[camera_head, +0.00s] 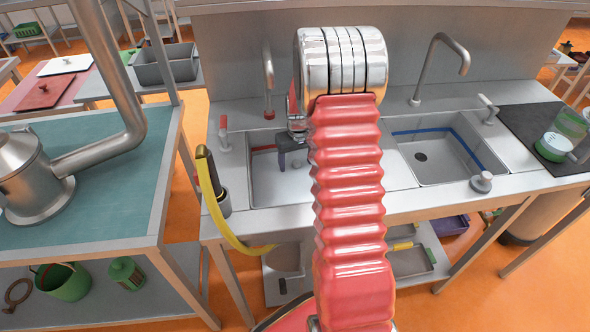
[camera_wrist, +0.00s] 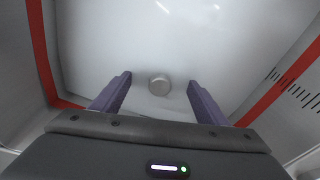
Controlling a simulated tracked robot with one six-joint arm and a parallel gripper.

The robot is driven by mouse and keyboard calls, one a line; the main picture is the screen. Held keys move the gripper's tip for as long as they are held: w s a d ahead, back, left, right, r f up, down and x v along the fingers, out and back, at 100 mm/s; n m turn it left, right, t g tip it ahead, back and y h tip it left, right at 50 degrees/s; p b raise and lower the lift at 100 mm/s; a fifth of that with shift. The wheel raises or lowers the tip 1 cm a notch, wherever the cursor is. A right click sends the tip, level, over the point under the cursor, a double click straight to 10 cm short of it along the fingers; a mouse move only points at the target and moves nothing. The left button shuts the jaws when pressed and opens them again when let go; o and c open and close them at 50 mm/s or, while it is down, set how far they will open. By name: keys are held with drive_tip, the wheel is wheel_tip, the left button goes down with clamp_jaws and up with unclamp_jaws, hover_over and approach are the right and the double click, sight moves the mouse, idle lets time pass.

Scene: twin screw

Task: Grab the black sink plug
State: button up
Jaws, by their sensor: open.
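My gripper (camera_head: 293,162) is over the left sink basin (camera_head: 265,190), partly hidden behind my red arm. In the wrist view its two purple fingers (camera_wrist: 159,82) are spread apart with nothing held. Between the fingertips, below on the pale basin floor, is a small round grey piece (camera_wrist: 159,86); I cannot tell whether it is a plug or a drain fitting. A grey round stopper-like piece with a knob (camera_head: 481,182) sits on the counter's front edge by the right basin.
Red-striped basin walls (camera_wrist: 42,55) surround my gripper. The right basin (camera_head: 455,170) has a blue stripe and a dark drain hole (camera_head: 420,156). Taps (camera_head: 268,80) rise behind. A yellow hose (camera_head: 222,215) hangs left, and a dark board (camera_head: 535,125) lies right.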

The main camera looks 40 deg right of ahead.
drive_tip(key=shift+c, duration=0.5)
drive_tip(key=c, duration=1.1)
